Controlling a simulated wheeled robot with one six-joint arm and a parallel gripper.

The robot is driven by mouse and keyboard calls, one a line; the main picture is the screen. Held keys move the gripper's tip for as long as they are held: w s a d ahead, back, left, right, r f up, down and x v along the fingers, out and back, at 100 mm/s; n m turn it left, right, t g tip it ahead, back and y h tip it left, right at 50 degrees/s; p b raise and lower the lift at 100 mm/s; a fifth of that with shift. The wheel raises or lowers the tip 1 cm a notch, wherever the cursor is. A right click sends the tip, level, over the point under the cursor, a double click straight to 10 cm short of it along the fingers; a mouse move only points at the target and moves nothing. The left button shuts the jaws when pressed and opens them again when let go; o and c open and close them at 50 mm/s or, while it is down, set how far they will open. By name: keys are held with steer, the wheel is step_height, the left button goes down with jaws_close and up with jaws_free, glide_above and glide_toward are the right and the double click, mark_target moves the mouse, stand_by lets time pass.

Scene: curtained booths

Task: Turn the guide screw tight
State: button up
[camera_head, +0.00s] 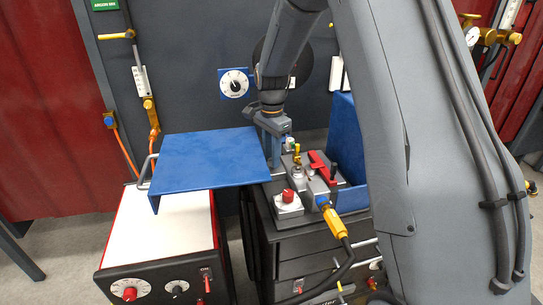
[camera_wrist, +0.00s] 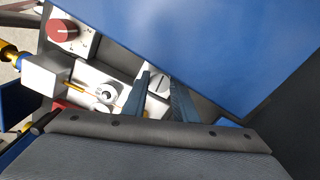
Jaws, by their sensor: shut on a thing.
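In the wrist view, the guide screw (camera_wrist: 158,82), a pale round head with a dark slot, sits between the two blue-grey fingers of my gripper (camera_wrist: 159,92). The fingers are shut on it, one on each side. In the head view, my gripper (camera_head: 273,155) points down at the back of the grey fixture (camera_head: 315,188), close beside the blue panel. The screw and its contact with the fingers cannot be made out there. How far the screw is turned in cannot be told.
A blue panel (camera_head: 210,160) lies left of my gripper and fills the upper right of the wrist view (camera_wrist: 225,40). A red knob (camera_head: 288,196), a red lever (camera_head: 322,167) and a yellow cable plug (camera_head: 335,222) crowd the fixture. A blue upright plate (camera_head: 346,140) stands behind right.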

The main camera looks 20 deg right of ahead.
steer(key=o, duration=0.8)
steer(key=shift+w+r, duration=0.1)
steer(key=shift+c, duration=0.2)
steer(key=shift+r, duration=0.1)
step_height(320, 180, up, 6)
steer(key=shift+b, duration=1.1)
steer(key=shift+r, duration=0.8)
